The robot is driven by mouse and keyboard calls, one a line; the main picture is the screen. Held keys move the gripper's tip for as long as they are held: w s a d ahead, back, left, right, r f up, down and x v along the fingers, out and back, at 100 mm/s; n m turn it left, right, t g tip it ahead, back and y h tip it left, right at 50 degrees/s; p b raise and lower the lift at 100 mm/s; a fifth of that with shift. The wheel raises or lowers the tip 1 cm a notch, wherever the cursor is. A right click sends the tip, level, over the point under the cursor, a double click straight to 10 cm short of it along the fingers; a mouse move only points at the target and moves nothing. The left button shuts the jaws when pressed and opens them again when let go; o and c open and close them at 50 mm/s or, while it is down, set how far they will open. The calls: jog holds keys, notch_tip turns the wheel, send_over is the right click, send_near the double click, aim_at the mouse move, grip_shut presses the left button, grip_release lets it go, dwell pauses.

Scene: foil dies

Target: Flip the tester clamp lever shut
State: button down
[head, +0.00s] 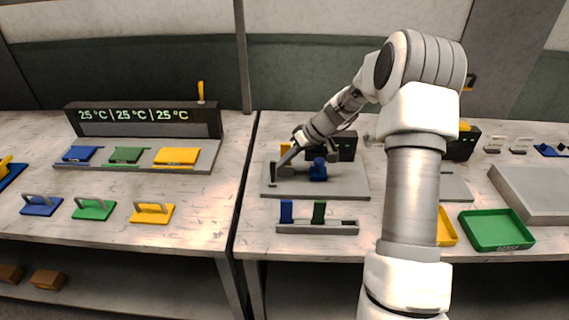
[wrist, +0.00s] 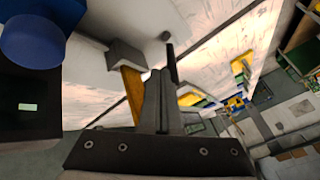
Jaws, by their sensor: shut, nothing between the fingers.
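The tester stands on a grey base plate (head: 340,188) on the right-hand bench. It has a dark box (head: 346,147) and a blue round part (head: 318,172), which looks large at upper left in the wrist view (wrist: 33,38). A yellow-orange bar, apparently the clamp lever (head: 285,148), stands up behind my gripper (head: 284,160). In the wrist view the lever (wrist: 132,92) runs beside a grey block (wrist: 125,54), just left of my gripper (wrist: 162,82). My gripper is shut and empty. I cannot tell whether it touches the lever.
A grey rack (head: 345,228) with a blue and a green piece upright stands in front of the plate. A green tray (head: 496,230) lies to the right. On the left bench are a temperature display (head: 140,118) and several handled coloured pieces. My arm hides part of the right bench.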

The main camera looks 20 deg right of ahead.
aim_at(274, 170)
jog(key=shift+s+t+b, duration=0.25)
jog(key=shift+t+b, duration=0.15)
jog(key=shift+b, duration=1.25)
jog(key=b, duration=0.2)
jog(key=s+t+b, duration=0.1)
jog(key=b, duration=0.2)
jog(key=shift+a+f+n+b, duration=0.2)
jog(key=shift+f+n+b, duration=0.05)
jog(key=shift+n+b, duration=0.05)
jog(key=t+b, duration=0.1)
jog(key=b, duration=0.3)
jog(key=s+t+h+b, duration=0.1)
jog(key=b, duration=0.4)
jog(key=shift+s+a+r+n, duration=0.1)
jog(key=shift+s+a+n, duration=0.15)
jog(key=shift+n, duration=0.15)
jog(key=shift+r, duration=0.45)
jog(key=shift+s, duration=0.1)
jog(key=shift+s+a+r, duration=0.2)
jog(key=shift+s+r, duration=0.15)
jog(key=shift+s, duration=0.25)
